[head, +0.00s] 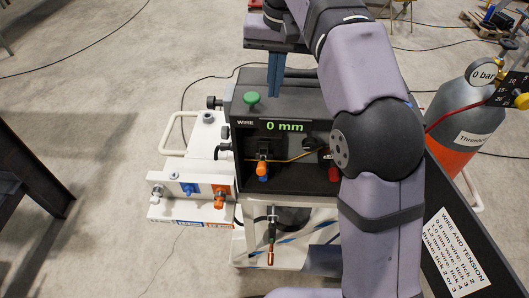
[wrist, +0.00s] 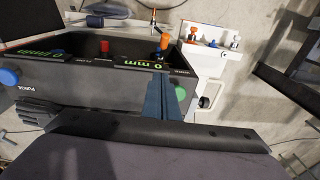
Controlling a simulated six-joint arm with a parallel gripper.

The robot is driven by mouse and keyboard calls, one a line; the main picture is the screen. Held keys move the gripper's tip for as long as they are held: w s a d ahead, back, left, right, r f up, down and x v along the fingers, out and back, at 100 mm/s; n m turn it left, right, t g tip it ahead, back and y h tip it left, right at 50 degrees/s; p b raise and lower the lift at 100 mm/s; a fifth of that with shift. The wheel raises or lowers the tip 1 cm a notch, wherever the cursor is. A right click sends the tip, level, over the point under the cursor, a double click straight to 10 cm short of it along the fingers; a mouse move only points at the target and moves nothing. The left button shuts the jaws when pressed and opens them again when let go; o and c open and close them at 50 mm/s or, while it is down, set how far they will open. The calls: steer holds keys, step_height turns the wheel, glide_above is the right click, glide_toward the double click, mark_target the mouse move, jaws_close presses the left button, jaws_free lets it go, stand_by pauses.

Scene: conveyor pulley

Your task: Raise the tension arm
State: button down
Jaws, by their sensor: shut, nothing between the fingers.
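The wire feeder box (head: 290,100) is dark, with a green "0 mm" display (head: 285,127) over its open front. Inside sits a black mechanism with an orange-tipped lever (head: 262,168); I cannot tell for certain whether this is the tension arm. A black lever (head: 222,149) sticks out at the box's left side. My gripper (head: 275,95) points down above the box top, right of a green knob (head: 252,98), its blue fingers together and empty. In the wrist view the shut fingers (wrist: 160,76) overlap the box beside the green knob (wrist: 180,93).
A white unit (head: 198,170) with blue and orange fittings stands left of the box. A gas cylinder (head: 460,110) and a dark sign board (head: 460,240) stand right. My arm covers the box's right part. A torch-like tool (head: 271,235) hangs below.

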steer(key=b, duration=0.2)
glide_above(264, 163)
steer(key=w+d, duration=0.1)
steer(key=w, duration=0.1)
step_height(264, 163, down, 20)
steer(key=f, duration=0.1)
steer(key=shift+s+a+f+b, duration=0.2)
steer(key=shift+s+f+b, duration=0.35)
steer(key=shift+b, duration=0.5)
steer(key=shift+s+a+f+b, duration=0.2)
steer(key=shift+s+f+b, duration=0.35)
steer(key=shift+b, duration=0.5)
steer(key=shift+f, duration=0.15)
